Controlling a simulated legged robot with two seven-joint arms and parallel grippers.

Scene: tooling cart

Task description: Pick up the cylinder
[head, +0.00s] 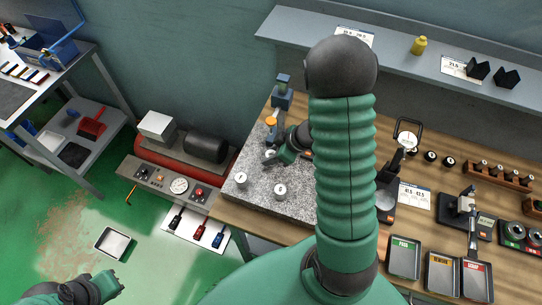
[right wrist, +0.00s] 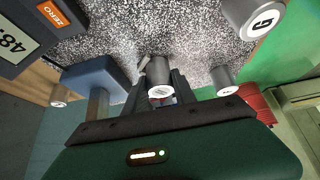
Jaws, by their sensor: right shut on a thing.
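My right gripper (head: 272,158) is low over the speckled granite plate (head: 299,208) in the head view. In the right wrist view its dark fingers (right wrist: 160,88) are shut on a small metallic cylinder (right wrist: 160,91) with a pale marked end. The fingers hide part of its sides, and I cannot tell if it touches the plate. Two similar cylinders stand apart near the plate's front, one at left (head: 241,179) and one at right (head: 280,190). My left gripper (head: 112,281) is at the lower left over the green floor, its jaws unclear.
A blue block (right wrist: 95,80) and a dark gauge with a display (right wrist: 22,38) are close to the right gripper. Green, yellow and red-labelled trays (head: 404,258) lie at the right of the wooden bench. A shelf (head: 300,25) runs above. My right arm hides the bench's middle.

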